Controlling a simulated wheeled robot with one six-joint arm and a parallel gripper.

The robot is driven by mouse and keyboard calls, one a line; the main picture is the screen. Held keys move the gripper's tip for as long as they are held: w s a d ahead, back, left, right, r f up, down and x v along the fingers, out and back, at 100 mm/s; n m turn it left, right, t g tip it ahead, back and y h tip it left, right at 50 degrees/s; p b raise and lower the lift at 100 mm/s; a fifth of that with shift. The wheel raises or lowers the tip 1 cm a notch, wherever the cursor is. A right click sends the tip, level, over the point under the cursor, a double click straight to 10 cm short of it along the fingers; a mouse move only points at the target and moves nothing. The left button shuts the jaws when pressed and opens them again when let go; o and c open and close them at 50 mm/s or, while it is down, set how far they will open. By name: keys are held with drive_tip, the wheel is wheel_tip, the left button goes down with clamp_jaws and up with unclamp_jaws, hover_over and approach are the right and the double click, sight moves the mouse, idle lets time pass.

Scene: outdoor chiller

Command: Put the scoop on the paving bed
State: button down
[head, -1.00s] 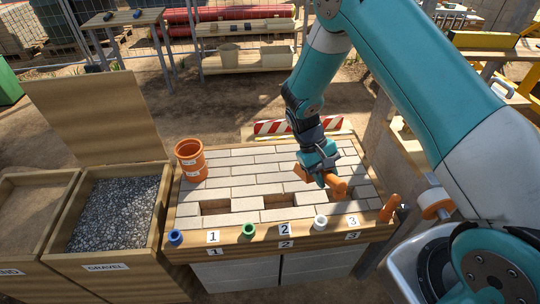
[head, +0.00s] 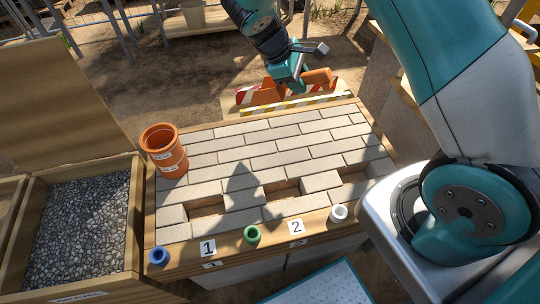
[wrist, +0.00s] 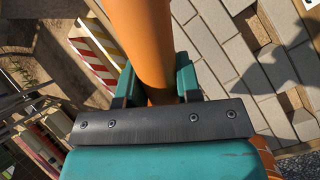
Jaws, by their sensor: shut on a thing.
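The orange scoop (head: 318,77) is in my gripper (head: 291,84), raised beyond the far edge of the paving bed in the head view. My gripper is shut on it. In the wrist view the scoop's orange handle (wrist: 145,40) runs between the green fingers; the rest of the scoop is mostly hidden there. The paving bed (head: 232,142) is a wood-framed bench of grey pavers with three gaps along its near side. Its pavers also show at the right of the wrist view (wrist: 215,45). A shadow falls across the bed.
An orange bucket (head: 164,152) stands on the bed's far left corner. A blue ring (head: 159,257), a green ring (head: 252,234) and a white ring (head: 339,213) sit along the front edge. A gravel bin (head: 78,235) is at left. A striped barrier (head: 300,101) stands behind. Middle pavers are clear.

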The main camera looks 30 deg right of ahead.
wheel_tip(320, 180, up, 3)
drive_tip(key=w+d+n+t+b, duration=0.2)
drive_tip(key=d+n+t+b, duration=0.15)
drive_tip(key=n+b, duration=0.4)
wheel_tip(320, 180, down, 20)
drive_tip(key=b, duration=0.2)
drive_tip(key=shift+a+t, duration=0.35)
drive_tip(key=shift+a, duration=0.05)
drive_tip(key=shift+w, duration=0.1)
drive_tip(key=c, duration=0.8)
unclamp_jaws()
drive_tip(key=shift+f, duration=0.1)
drive_tip(key=v, duration=1.2)
drive_tip(key=s+a+r+m+y, duration=0.3)
drive_tip(key=s+a+r, duration=0.1)
drive_tip(key=s, duration=0.4)
drive_tip(key=s+a+r+m+g+y, duration=0.1)
drive_tip(key=s+a+r+m+y, duration=0.2)
drive_tip(key=s, duration=0.5)
drive_tip(key=s+a+r+m+g+y, duration=0.1)
drive_tip(key=s+a+r+m+y, duration=0.2)
drive_tip(key=s+a+r, duration=0.3)
drive_tip(key=s+r+y, duration=0.1)
drive_tip(key=s, duration=0.1)
drive_tip(key=shift+s+r+p, duration=0.3)
drive_tip(key=shift+s+p, duration=0.05)
drive_tip(key=shift+p, duration=0.05)
